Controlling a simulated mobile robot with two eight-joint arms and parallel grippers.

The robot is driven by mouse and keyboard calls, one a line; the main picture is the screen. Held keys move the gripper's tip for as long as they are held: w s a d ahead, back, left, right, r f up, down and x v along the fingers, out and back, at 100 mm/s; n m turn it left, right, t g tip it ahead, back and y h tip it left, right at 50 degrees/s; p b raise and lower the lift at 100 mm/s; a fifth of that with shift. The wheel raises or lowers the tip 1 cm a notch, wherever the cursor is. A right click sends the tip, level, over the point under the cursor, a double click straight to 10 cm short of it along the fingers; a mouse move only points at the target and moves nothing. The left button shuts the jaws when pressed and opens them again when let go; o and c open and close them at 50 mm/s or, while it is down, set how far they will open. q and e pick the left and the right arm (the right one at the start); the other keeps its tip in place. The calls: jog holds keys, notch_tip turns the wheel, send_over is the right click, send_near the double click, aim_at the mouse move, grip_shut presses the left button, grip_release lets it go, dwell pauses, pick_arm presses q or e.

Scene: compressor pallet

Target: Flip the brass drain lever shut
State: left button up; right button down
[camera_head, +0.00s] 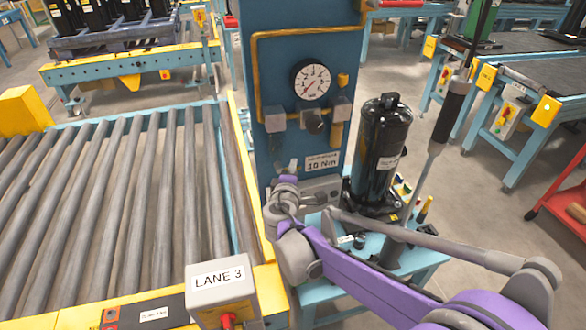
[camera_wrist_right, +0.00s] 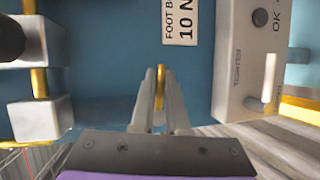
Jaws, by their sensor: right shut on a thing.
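The brass drain lever (camera_wrist_right: 160,87) shows in the right wrist view as a narrow upright brass strip between the fingertips. My right gripper (camera_wrist_right: 160,88) is shut on it, one grey finger on each side, in front of the blue panel. In the head view my right gripper (camera_head: 292,166) is at the lower part of the blue column (camera_head: 265,85), left of the "10 Nm" label. There the lever is hidden by my gripper or too small to tell. My left gripper is not in view.
A black compressor (camera_head: 381,150) stands right of the column, beside my right arm. A pressure gauge (camera_head: 311,80) and brass pipe sit above. A grey box with a "TIGHTEN" label (camera_wrist_right: 250,60) is close on the right in the wrist view. A roller conveyor (camera_head: 120,200) lies left.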

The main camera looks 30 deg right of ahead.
jog(key=shift+r, duration=0.1)
jog(key=shift+r+n+h, duration=0.15)
jog(key=shift+n+h, duration=0.25)
jog(key=shift+n, duration=0.1)
jog(key=c, duration=0.9)
grip_release()
jog(key=p+v, duration=0.1)
jog(key=v, duration=0.9)
jog(key=shift+s+a+p, duration=0.2)
jog(key=shift+s+p, duration=0.15)
jog(key=shift+s, duration=0.05)
